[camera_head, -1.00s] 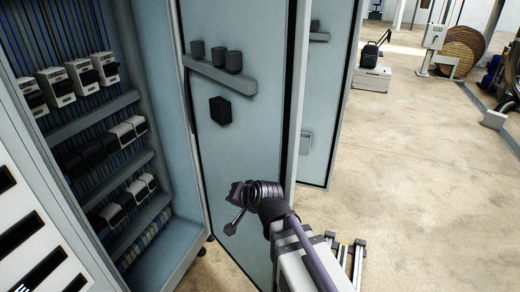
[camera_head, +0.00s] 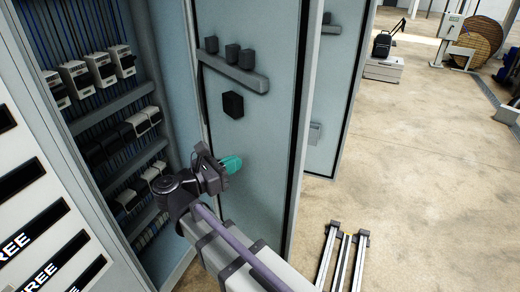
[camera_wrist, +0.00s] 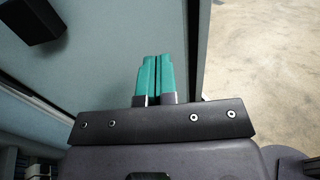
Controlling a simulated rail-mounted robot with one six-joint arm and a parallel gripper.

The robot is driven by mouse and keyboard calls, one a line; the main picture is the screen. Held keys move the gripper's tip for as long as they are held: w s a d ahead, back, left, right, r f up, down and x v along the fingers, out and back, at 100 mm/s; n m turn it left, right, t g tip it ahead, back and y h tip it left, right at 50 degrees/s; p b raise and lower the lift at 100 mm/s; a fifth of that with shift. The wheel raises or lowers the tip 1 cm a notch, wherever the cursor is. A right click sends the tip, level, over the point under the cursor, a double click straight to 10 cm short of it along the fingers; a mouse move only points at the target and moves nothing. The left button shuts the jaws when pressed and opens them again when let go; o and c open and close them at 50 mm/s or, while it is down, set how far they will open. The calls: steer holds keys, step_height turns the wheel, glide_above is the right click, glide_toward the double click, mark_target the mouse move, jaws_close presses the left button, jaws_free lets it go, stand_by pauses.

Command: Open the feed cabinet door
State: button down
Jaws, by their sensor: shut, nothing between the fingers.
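The feed cabinet door (camera_head: 262,150) stands swung open, a tall light blue panel seen from its inner side. It carries a small rail with several dark knobs and a black box (camera_head: 233,104). My gripper (camera_head: 232,164) has teal fingers, pressed together and empty, in front of the door's inner face below the black box. In the wrist view the closed fingers (camera_wrist: 154,78) point along the door panel (camera_wrist: 95,70) near its dark edge. I cannot tell whether the fingertips touch the panel.
The open cabinet interior (camera_head: 110,120) with breakers and wires is at the left. Another open door panel (camera_head: 340,90) stands behind. Metal rails (camera_head: 345,255) lie on the floor at the lower right.

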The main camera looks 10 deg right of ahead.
mark_target(280, 142)
steer(key=x, duration=1.3)
steer(key=shift+w+d, duration=0.2)
steer(key=shift+d, duration=0.1)
